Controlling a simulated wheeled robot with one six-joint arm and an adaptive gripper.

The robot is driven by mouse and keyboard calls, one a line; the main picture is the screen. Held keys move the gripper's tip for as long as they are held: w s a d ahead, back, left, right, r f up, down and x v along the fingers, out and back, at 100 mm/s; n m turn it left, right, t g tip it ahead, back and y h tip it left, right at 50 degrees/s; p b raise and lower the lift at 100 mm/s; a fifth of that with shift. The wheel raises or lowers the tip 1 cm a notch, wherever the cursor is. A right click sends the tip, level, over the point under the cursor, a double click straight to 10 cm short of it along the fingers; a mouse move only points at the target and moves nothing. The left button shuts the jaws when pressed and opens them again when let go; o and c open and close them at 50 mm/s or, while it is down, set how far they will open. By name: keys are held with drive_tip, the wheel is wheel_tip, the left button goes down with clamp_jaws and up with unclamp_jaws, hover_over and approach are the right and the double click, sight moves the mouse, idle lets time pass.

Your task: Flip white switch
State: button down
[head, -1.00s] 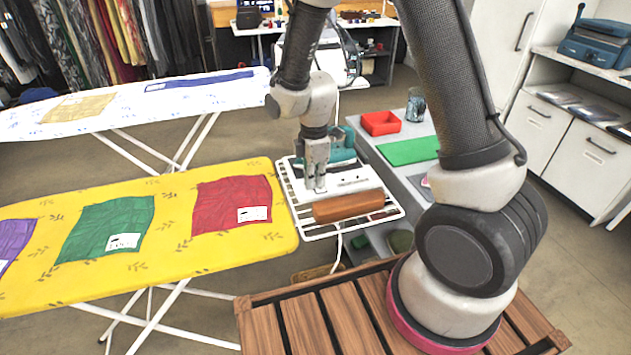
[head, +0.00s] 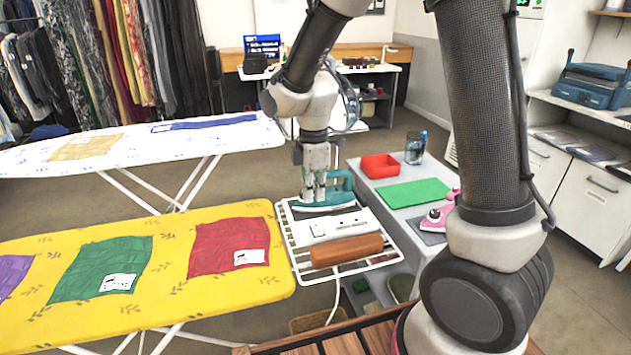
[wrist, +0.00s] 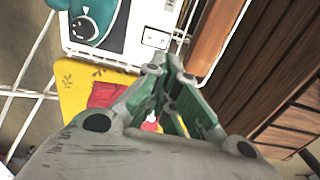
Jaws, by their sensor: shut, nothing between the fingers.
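My gripper (head: 313,201) is shut and empty, pointing down in front of the iron, close to the strip's left end. My fingertips also show in the wrist view (wrist: 173,68), apart from the switch as far as I can see.
A yellow ironing board (head: 170,300) with folded cloths lies to the left, a white one (head: 90,158) behind it. The cord hangs from the rack.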

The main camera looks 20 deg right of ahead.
drive_tip(key=r, duration=0.3)
drive_tip(key=shift+s+r, duration=0.3)
drive_tip(key=shift+r, duration=0.1)
